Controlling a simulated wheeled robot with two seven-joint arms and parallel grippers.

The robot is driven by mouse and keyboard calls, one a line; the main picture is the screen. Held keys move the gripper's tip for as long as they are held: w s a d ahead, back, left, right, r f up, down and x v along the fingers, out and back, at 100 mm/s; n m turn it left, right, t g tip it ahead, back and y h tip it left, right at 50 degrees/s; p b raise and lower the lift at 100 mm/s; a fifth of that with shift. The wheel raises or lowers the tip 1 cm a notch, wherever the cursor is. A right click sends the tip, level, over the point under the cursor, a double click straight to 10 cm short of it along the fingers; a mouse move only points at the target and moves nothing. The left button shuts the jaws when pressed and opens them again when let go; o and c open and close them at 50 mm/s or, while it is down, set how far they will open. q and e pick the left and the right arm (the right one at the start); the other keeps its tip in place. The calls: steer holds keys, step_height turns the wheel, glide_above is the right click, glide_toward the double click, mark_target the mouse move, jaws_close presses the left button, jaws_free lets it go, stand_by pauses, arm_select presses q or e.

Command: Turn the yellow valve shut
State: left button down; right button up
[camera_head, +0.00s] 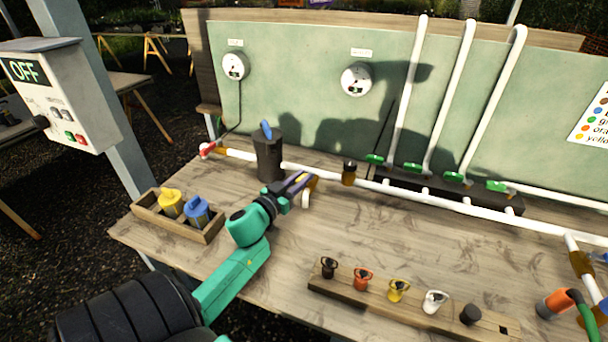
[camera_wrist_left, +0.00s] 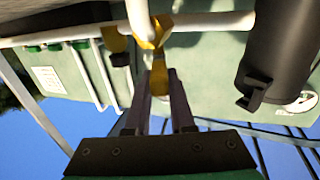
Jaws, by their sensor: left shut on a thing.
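The yellow valve (camera_head: 314,180) is on the white pipe, just right of the black canister, where a short white stub points toward the front. My left gripper (camera_head: 300,186) reaches it from the front left. In the left wrist view the yellow valve (camera_wrist_left: 155,35) has its handle (camera_wrist_left: 160,78) between the two dark fingers of my left gripper (camera_wrist_left: 160,98). The fingers are shut on the handle. In the head view the fingers partly hide the valve. My right gripper is not in view.
The black canister (camera_head: 268,158) with a blue top handle stands close left of the gripper. Several green valves (camera_head: 412,168) sit at the back right. A wooden tray (camera_head: 210,236) holds yellow and blue parts. A wooden strip (camera_head: 325,287) carries several coloured caps. The middle bench is clear.

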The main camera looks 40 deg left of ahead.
arm_select(q)
steer(key=shift+a+r+m+h, duration=0.15)
steer(key=shift+a+m+h, duration=0.1)
steer(key=shift+m+h, duration=0.4)
steer(key=shift+w+a+m+g+h, duration=0.1)
steer(key=shift+a+m+g+h, duration=0.2)
steer(key=shift+m+h, duration=0.8)
steer(key=shift+a+m+g+h, duration=0.1)
steer(key=shift+a+m+h, duration=0.3)
steer(key=shift+h, duration=1.25)
steer(key=c, duration=0.8)
jaws_free()
steer(key=shift+o, duration=0.2)
step_height(320, 180, up, 20)
steer(key=p, duration=0.2)
steer(key=shift+p, duration=0.3)
